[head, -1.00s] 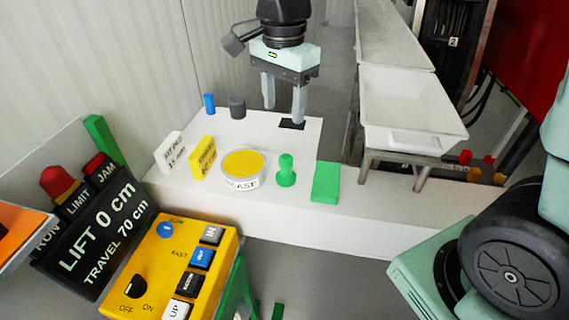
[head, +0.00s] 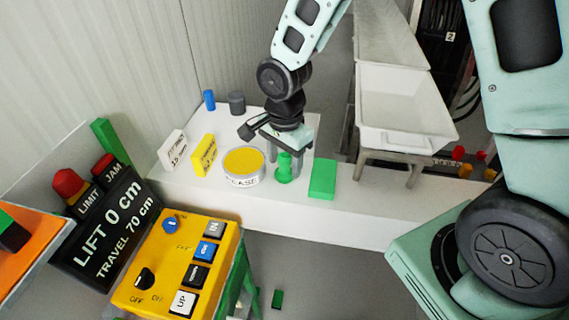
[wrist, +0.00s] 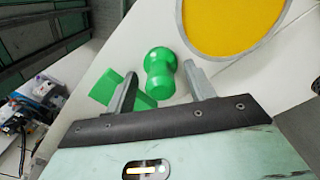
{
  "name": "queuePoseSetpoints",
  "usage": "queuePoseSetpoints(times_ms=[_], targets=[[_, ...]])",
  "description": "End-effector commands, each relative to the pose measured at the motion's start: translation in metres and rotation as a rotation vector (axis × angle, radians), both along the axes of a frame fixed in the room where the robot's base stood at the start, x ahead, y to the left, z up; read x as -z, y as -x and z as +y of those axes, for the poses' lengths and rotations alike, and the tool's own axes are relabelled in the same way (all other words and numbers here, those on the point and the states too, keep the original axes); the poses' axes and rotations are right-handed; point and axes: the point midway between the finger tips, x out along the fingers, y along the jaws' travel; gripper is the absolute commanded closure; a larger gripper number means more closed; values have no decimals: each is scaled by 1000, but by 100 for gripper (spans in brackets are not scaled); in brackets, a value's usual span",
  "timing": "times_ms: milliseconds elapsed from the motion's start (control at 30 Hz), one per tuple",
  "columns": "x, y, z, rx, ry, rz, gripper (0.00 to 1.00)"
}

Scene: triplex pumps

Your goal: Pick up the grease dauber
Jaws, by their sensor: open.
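The grease dauber, a green knobbed peg (head: 284,169), stands upright on the white bench between the grease tin (head: 243,182) and a flat green block (head: 323,180). My gripper (head: 285,163) is open and pointed down at the dauber, partly covering it in the head view. In the wrist view the dauber (wrist: 160,74) shows between the two spread fingers of my gripper (wrist: 160,76). I cannot tell whether either finger touches it. The tin with its yellow top (wrist: 220,22) is close by one finger, and the green block (wrist: 118,90) is partly hidden behind the other.
On the white bench (head: 250,205) stand a yellow sign (head: 203,155), a white sign (head: 172,150), a blue cylinder (head: 209,100) and a grey cylinder (head: 237,103). A white trough (head: 400,105) is at the right. A yellow control box (head: 175,265) is in front.

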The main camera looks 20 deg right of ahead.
Motion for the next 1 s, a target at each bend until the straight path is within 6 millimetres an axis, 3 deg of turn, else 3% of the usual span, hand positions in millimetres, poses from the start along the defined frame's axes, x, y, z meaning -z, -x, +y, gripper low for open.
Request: queuePoseSetpoints(times_ms=[200, 433, 567, 1000], targets=[[18, 0, 0, 1, 0, 1, 46], [19, 0, 0, 0, 0, -1, 46], [19, 0, 0, 0, 0, -1, 80], [13, -1, 0, 1, 0, -3, 80]])
